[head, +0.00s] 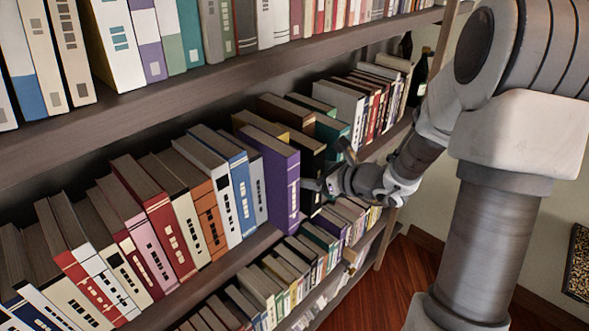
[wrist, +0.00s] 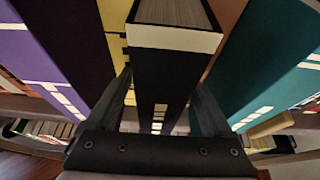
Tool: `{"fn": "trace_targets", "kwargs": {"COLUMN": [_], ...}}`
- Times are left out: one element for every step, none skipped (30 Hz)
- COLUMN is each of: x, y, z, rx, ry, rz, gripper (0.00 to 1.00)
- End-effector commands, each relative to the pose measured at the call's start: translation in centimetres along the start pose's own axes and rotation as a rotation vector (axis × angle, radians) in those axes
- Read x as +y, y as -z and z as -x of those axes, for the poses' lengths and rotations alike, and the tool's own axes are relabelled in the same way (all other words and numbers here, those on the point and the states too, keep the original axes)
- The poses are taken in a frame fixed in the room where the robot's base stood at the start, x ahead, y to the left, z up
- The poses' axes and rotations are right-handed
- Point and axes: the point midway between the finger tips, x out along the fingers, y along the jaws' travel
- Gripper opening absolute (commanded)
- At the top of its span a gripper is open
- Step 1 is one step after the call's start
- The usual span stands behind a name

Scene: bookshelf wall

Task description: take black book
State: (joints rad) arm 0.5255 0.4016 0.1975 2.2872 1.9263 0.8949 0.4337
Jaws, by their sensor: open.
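The black book (head: 309,160) stands upright on the middle shelf in the head view, between a purple book and a teal book. In the wrist view the black book (wrist: 158,78) fills the centre, its spine facing me, with a pale band and page edges at the top. My gripper (head: 325,167) is at the front of this book, partly covering it. In the wrist view my gripper (wrist: 162,88) is open, with one finger on each side of the book. I cannot tell whether the fingers touch it.
The purple book (head: 282,190) is close on the left, and the teal book (wrist: 260,70) is close on the right. A yellow book (wrist: 117,50) is also beside the left finger. An upper shelf (head: 215,75) runs above, and a lower row of books is below.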

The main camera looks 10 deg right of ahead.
Motion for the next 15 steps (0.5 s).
{"fn": "trace_targets", "kwargs": {"x": [-0.01,0.0,-0.01,-0.01,-0.01,-0.01,-0.01,-0.01,-0.01,-0.01,-0.01,-0.01,-0.01,-0.01,-0.01], "y": [0.0,0.0,0.0,0.0,0.0,0.0,0.0,0.0,0.0,0.0,0.0,0.0,-0.01,-0.01,-0.01], "z": [0.01,0.02,0.02,0.03,0.03,0.04,0.04,0.04,0.05,0.05,0.05,0.05,0.06,0.06,0.06], "rx": [0.0,0.0,0.0,0.0,0.0,0.0,0.0,0.0,0.0,0.0,0.0,0.0,0.0,0.0,0.0], "ry": [0.0,0.0,0.0,0.0,0.0,0.0,0.0,0.0,0.0,0.0,0.0,0.0,0.0,0.0,0.0], "rz": [0.0,0.0,0.0,0.0,0.0,0.0,0.0,0.0,0.0,0.0,0.0,0.0,0.0,0.0,0.0], "gripper": [0.85,0.85,0.83,0.78,0.72,0.65,0.6,0.54,0.47,0.42,0.36,0.29,0.24,0.18,0.11]}}
